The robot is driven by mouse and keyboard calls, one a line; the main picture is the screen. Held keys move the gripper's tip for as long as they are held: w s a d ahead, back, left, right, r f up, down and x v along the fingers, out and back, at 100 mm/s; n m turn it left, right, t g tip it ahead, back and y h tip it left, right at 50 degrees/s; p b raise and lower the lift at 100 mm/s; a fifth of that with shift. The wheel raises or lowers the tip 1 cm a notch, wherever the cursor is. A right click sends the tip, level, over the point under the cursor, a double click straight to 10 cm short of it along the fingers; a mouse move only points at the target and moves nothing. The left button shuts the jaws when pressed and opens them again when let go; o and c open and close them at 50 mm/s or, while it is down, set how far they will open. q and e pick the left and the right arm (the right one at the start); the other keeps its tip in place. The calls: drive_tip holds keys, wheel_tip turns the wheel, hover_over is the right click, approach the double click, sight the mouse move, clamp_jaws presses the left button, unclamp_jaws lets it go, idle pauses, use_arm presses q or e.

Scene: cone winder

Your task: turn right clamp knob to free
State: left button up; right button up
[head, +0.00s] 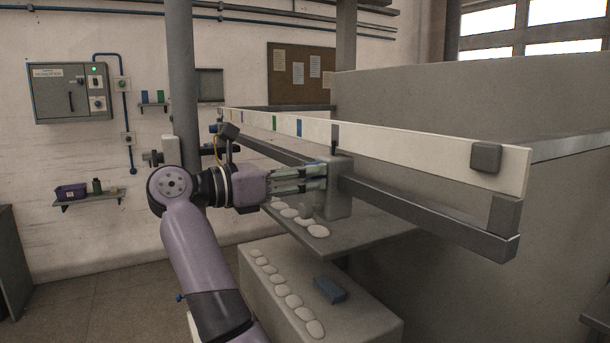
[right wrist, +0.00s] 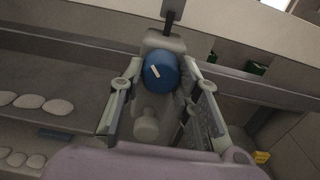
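The clamp knob (right wrist: 161,71) is round and blue with a short white mark, tilted in the right wrist view. It sits on the front of a grey clamp block (right wrist: 164,41), which also shows on the rail in the head view (head: 337,190). My right gripper (right wrist: 163,70) has one finger on each side of the knob, with a visible gap at both sides. In the head view my right gripper (head: 322,178) reaches the block from the left, and its fingers mostly hide the knob. A smaller pale round knob (right wrist: 146,127) is below the blue one. My left gripper is out of view.
A long pale beam (head: 420,150) with coloured marks runs above a dark metal rail (head: 430,215). A shelf (head: 350,238) with several pale discs lies below the gripper. A lower grey box (head: 365,318) carries more discs and a blue block (head: 329,290).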

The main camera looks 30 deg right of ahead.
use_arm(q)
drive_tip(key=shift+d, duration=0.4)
use_arm(e)
drive_tip(key=c, duration=0.6)
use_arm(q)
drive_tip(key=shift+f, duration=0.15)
use_arm(e)
drive_tip(key=m+b, duration=0.3)
drive_tip(key=shift+f+b, duration=0.25)
drive_tip(key=shift+b, duration=0.05)
drive_tip(key=m+b, duration=0.1)
drive_tip(key=m, duration=0.1)
drive_tip(key=shift+m+b, duration=0.3)
drive_tip(key=shift+b, duration=0.1)
drive_tip(key=m+b, duration=0.1)
drive_tip(key=m, duration=0.1)
drive_tip(key=shift+r+m, duration=0.15)
drive_tip(key=shift+m, duration=0.25)
drive_tip(key=m+b, duration=0.1)
drive_tip(key=m, duration=0.1)
drive_tip(key=shift+w+m, duration=0.1)
drive_tip(key=shift+m, duration=0.2)
use_arm(q)
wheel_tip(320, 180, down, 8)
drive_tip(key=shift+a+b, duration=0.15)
drive_tip(key=shift+b, duration=0.25)
use_arm(e)
drive_tip(key=m, duration=0.5)
drive_tip(key=shift+r, duration=0.1)
